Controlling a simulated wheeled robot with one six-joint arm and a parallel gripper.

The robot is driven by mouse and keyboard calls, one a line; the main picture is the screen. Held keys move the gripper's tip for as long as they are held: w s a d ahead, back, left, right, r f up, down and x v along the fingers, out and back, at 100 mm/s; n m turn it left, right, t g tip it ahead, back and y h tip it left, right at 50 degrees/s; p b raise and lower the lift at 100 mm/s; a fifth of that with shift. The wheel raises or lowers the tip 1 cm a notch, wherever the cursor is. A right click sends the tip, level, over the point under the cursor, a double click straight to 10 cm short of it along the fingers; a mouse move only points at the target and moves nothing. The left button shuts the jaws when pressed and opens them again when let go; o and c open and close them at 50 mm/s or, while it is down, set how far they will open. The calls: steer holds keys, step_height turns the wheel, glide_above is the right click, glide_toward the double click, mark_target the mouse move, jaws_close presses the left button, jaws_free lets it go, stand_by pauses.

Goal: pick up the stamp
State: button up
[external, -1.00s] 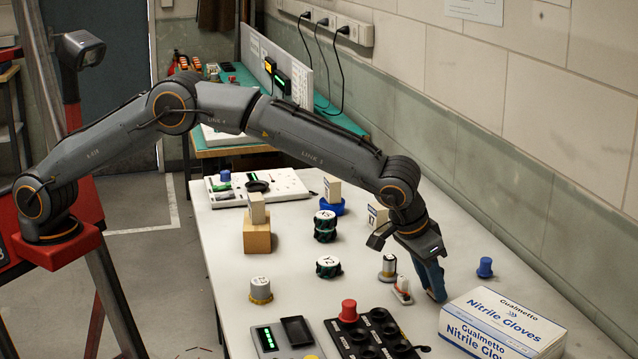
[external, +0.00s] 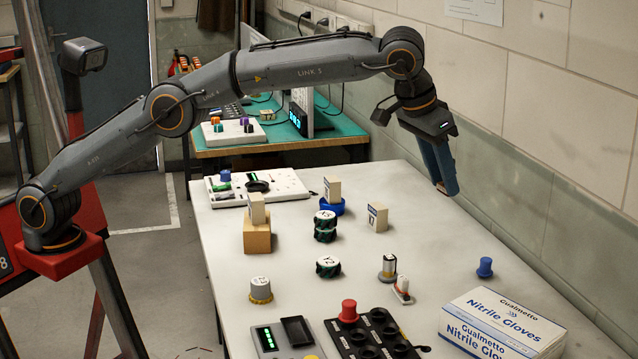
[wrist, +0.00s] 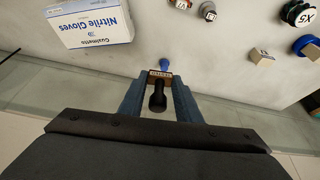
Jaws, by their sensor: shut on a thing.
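The stamp (wrist: 157,88), with a dark rounded handle and a brown block with small lettering on its face, sits between the two blue fingers of my gripper (wrist: 160,84) in the wrist view. My gripper is shut on it. In the external view my gripper (external: 445,188) hangs in the air, high above the far right side of the table, fingers pointing down. There the fingers hide most of the stamp, and only a small brownish bit shows at their tips.
A nitrile gloves box (external: 500,325) and a blue knobbed piece (external: 485,267) stand at the table's right. A black tray with round holes (external: 372,335) is at the front. Cylinders and small boxes stand mid-table. The wall (external: 520,150) runs close along the right edge.

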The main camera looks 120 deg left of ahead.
step_height(320, 180, up, 3)
steer(key=shift+f+p, duration=0.1)
steer(key=shift+p, duration=0.7)
steer(key=r+p, duration=0.2)
steer(key=p, duration=0.1)
steer(key=shift+p, duration=0.35)
